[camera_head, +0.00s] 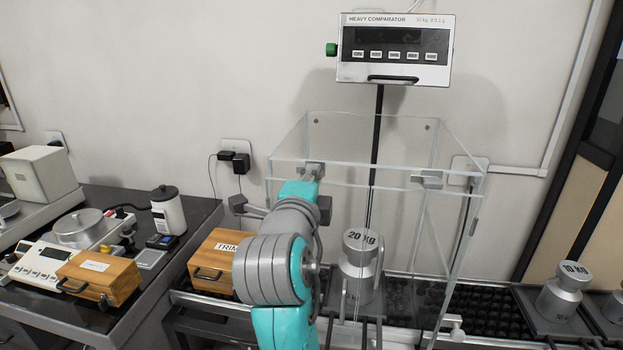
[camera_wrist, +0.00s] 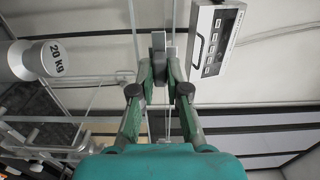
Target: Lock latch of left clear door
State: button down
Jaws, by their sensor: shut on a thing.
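The clear enclosure (camera_head: 455,165) stands around a steel 20 kg weight (camera_head: 358,268), which also shows in the wrist view (camera_wrist: 35,60). A small grey latch (camera_head: 313,168) sits on the top front rim, at the left clear door. In the wrist view my gripper (camera_wrist: 159,72) is shut on this grey latch (camera_wrist: 158,43), with its green-sided fingers on either side. In the head view my teal and grey arm hides the fingertips and most of the left door. Whether the latch is locked cannot be told.
A second grey latch (camera_head: 427,180) sits on the rim to the right. The comparator display (camera_head: 395,50) is above and behind on a black pole. A wooden box (camera_head: 212,262) stands left of my arm. A 10 kg weight (camera_head: 562,292) stands at the right.

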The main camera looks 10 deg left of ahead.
jog(key=shift+f+n, duration=0.1)
jog(key=shift+n, duration=8.7)
jog(key=c, duration=1.2)
grip_release()
jog(key=shift+o, duration=0.2)
jog(key=s, duration=1.2)
jog(key=shift+a, duration=0.2)
